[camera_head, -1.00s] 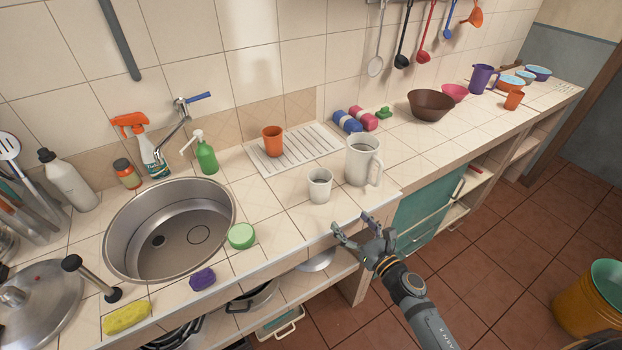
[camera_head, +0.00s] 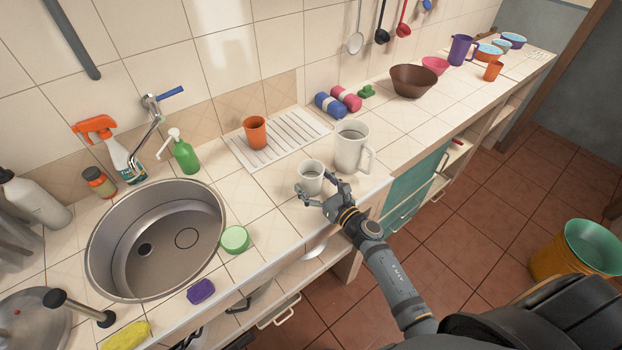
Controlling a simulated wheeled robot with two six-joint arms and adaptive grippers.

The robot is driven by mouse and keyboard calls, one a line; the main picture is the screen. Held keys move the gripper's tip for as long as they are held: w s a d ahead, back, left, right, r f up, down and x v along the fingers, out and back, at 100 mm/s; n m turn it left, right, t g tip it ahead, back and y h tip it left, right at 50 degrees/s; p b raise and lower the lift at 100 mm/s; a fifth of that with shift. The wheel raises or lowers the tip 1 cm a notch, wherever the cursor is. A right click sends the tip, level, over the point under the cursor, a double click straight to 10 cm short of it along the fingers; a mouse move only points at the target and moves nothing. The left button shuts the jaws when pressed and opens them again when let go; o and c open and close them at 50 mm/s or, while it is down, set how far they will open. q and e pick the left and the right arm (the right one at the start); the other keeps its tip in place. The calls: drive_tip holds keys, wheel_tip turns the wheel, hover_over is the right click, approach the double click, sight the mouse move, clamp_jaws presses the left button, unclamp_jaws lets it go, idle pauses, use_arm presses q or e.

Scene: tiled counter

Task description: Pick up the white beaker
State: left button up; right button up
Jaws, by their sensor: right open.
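The white beaker (camera_head: 311,176) is the small white cup standing upright on the tiled counter, near its front edge. My right gripper (camera_head: 318,193) is open at the near side of the beaker, its fingers spread low in front of it. One finger is by the beaker's left base and the other by its right side. I cannot tell whether they touch it. The gripper hides the beaker's lower front. My left gripper is not in view.
A white pitcher (camera_head: 351,147) with a handle stands close behind and right of the beaker. An orange cup (camera_head: 255,132) stands on a ribbed drainboard (camera_head: 292,129) behind.

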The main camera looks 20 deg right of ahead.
sight(305, 172)
drive_tip(key=x, duration=0.4)
drive_tip(key=shift+w+r+p, duration=0.1)
drive_tip(key=shift+r+p, duration=0.05)
drive_tip(key=shift+p, duration=0.15)
drive_tip(key=shift+w+a, duration=0.1)
drive_tip(key=shift+w, duration=0.1)
drive_tip(key=shift+s, duration=0.15)
drive_tip(key=shift+c, duration=1.1)
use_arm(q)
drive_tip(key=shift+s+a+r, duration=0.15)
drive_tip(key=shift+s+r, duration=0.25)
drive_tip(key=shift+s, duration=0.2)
use_arm(e)
drive_tip(key=c, duration=1.2)
drive_tip(key=shift+c, duration=0.8)
